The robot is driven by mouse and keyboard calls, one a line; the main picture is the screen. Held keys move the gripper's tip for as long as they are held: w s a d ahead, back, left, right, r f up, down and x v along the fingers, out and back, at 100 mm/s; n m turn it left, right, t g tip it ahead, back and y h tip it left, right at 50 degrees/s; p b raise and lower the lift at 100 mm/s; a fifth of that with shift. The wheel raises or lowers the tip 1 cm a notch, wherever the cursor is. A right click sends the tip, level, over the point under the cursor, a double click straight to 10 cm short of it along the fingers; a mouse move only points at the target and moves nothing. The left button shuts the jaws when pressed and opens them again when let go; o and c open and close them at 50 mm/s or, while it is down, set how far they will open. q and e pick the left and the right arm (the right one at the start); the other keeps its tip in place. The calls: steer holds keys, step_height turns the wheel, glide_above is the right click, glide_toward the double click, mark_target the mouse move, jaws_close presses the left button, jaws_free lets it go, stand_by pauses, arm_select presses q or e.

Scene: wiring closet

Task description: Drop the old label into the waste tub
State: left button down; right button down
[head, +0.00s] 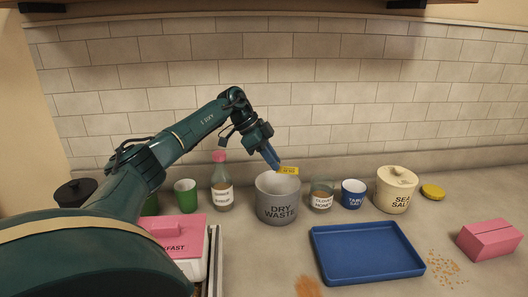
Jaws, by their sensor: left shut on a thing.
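The old label is a small yellow tag with dark print (288,170). My left gripper (273,160) is shut on it and holds it just above the back rim of the waste tub. The waste tub (277,203) is a grey round tub marked "DRY WASTE", standing upright on the counter. Its inside is mostly hidden from this angle. My right gripper does not show.
A bottle with a pink top (221,190) and a green cup (186,196) stand left of the tub. A glass jar (321,196), a blue cup (353,194) and a "SEA SALT" crock (396,191) stand right. A blue tray (367,250) lies in front, beside a pink box (489,240).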

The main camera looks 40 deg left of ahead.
mark_target(264, 176)
arm_select(q)
steer(key=shift+s+a+f+n+t+y, duration=0.15)
steer(key=shift+a+f+n, duration=0.35)
steer(key=shift+f, duration=0.65)
steer(key=shift+w+a+f+n+t+y, duration=0.1)
steer(key=shift+a+f+n+t+y, duration=0.3)
steer(key=shift+f, duration=0.8)
steer(key=shift+s+a+f+n+t+y, duration=0.1)
steer(key=shift+a+f+n, duration=0.45)
steer(key=shift+f, duration=0.6)
steer(key=c, duration=1.3)
jaws_free()
steer(key=shift+o, duration=0.2)
steer(key=shift+r, duration=0.1)
steer(key=v, duration=0.8)
